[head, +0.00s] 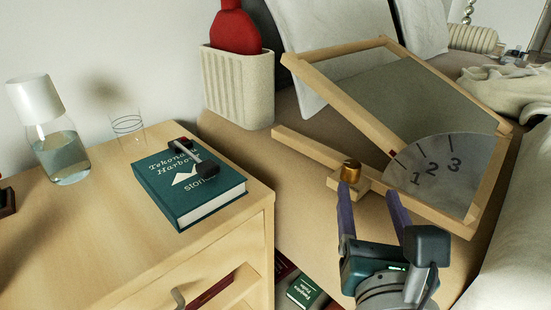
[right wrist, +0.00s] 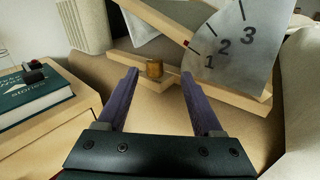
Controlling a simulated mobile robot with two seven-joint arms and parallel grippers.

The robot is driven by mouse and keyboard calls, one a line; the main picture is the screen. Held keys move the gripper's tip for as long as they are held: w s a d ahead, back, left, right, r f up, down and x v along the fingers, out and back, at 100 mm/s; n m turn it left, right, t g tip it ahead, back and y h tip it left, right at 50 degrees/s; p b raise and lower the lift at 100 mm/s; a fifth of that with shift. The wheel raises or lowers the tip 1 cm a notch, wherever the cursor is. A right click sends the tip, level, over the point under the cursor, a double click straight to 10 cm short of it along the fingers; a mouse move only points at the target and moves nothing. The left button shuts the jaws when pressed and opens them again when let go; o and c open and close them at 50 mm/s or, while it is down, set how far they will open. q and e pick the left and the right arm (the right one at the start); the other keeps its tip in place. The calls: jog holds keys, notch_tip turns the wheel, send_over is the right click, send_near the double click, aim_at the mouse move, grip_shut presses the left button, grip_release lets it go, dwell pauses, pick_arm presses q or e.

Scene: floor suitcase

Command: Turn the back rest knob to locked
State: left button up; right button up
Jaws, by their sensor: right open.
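The back rest (head: 400,95) is a wooden frame with a grey panel, tilted up on the bed, with a grey dial plate (head: 450,172) marked 1, 2, 3. A red mark on the frame sits near the 1. The brass knob (head: 350,171) stands on a small wooden block on the lower rail; it also shows in the right wrist view (right wrist: 155,68). I cannot tell its lock state. My right gripper (head: 370,192) is open and empty, its purple fingers pointing at the knob from the front. In the right wrist view the knob lies beyond the fingertips, between them. My left gripper is out of view.
A wooden nightstand (head: 85,225) stands at left with a green book (head: 190,190), a dark object on the book, a glass carafe (head: 60,150) and a tumbler. A ribbed cream holder (head: 238,88) with a red item stands behind. White bedding (head: 520,240) lies at right.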

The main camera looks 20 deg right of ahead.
aim_at(353, 173)
pick_arm(q)
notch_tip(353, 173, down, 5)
jog(key=b, duration=0.3)
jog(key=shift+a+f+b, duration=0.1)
jog(key=shift+b, duration=0.25)
pick_arm(e)
jog(key=shift+n+t, duration=0.3)
jog(key=shift+n, duration=0.3)
jog(key=x, duration=0.3)
jog(key=f+x, duration=0.1)
jog(key=x, duration=0.6)
jog(key=shift+w+a+f, duration=0.2)
jog(key=shift+a+f, duration=0.15)
jog(key=shift+f, duration=0.05)
jog(key=shift+c, duration=0.3)
grip_shut()
